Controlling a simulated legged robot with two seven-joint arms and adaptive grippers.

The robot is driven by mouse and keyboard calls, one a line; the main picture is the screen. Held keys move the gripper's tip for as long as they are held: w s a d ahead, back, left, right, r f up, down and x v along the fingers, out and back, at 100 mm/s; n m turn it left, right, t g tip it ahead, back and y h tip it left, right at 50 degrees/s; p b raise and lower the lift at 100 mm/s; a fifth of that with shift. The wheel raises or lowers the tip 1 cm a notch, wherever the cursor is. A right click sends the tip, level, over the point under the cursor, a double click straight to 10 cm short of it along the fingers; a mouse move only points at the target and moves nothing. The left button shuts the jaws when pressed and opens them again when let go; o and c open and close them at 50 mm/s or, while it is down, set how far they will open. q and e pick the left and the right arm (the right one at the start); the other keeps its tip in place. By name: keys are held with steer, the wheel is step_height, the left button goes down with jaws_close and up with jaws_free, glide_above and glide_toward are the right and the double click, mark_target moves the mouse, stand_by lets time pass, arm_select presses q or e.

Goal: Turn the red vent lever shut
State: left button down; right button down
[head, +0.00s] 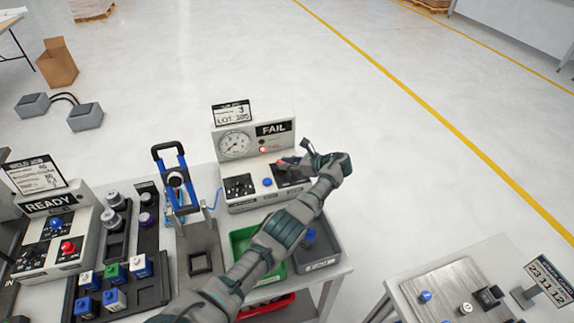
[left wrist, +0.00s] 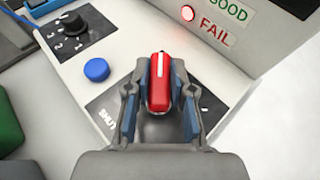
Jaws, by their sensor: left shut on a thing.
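The red vent lever (left wrist: 160,85) shows in the left wrist view, with a pale line along its top. It sits on a dark plate (left wrist: 112,103) of the test box, and the plate's printed SHUT label is at the lever's lower left. My left gripper (left wrist: 160,88) is shut on the lever, one finger on each side. In the head view my left gripper (head: 285,165) reaches the right side of the test box (head: 247,202) and mostly hides the lever. My right gripper is not in view.
Beside the lever are a blue button (left wrist: 96,69) and a black knob (left wrist: 74,23). The lamp next to FAIL (left wrist: 187,13) glows red. A gauge (head: 235,145) is on the box. A green bin (head: 240,240) and a grey bin (head: 322,250) stand in front, partly behind my arm.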

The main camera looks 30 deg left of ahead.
arm_select(q)
steer(key=shift+f, duration=0.15)
steer(key=c, duration=1)
jaws_free()
steer(key=shift+w, duration=0.15)
step_height(320, 180, up, 10)
steer(key=shift+w+f, duration=0.1)
steer(key=shift+d+f, duration=0.1)
